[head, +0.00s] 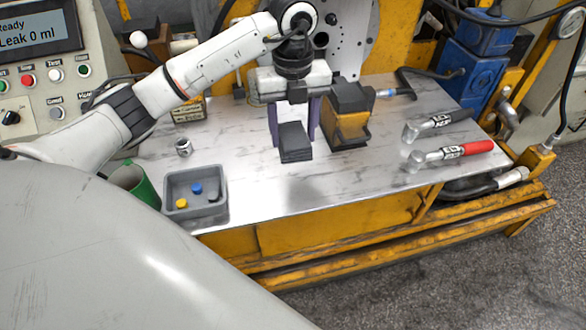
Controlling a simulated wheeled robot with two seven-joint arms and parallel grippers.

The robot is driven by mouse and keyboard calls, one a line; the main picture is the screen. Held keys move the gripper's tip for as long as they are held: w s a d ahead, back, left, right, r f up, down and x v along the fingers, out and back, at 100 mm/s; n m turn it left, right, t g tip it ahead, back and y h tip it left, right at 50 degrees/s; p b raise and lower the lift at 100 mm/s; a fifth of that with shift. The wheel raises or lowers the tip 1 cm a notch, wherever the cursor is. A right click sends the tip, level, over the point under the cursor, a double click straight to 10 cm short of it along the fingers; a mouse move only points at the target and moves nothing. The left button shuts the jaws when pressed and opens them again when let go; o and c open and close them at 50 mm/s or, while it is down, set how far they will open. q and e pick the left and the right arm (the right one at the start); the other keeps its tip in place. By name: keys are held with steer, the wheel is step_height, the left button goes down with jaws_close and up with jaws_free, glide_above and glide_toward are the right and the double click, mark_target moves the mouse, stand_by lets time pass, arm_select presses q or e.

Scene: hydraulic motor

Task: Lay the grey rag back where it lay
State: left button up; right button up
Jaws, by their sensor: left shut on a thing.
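The grey rag (296,143) shows as a small dark grey folded block over the middle of the metal bench top (370,185). My left gripper (292,132) comes down from above, its purple-grey fingers on either side, and is shut on the rag. A soft shadow lies on the bench in front of the rag, so it seems to hang a little above the top; the exact gap cannot be told. My right gripper is not in view.
A yellow and black block (348,118) stands just right of the rag. Two torque-style tools, one red-handled (465,149), lie at the right. A grey tray (195,208) with small caps, a green cup (135,185) and a metal socket (183,147) are at the left. The front middle is clear.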

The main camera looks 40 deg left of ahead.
arm_select(q)
step_height(320, 180, down, 6)
steer(key=shift+r, duration=0.2)
steer(key=shift+f, duration=2.2)
steer(key=shift+f+b, duration=0.15)
steer(key=shift+b, duration=0.15)
steer(key=o, duration=1)
steer(key=shift+o, duration=0.2)
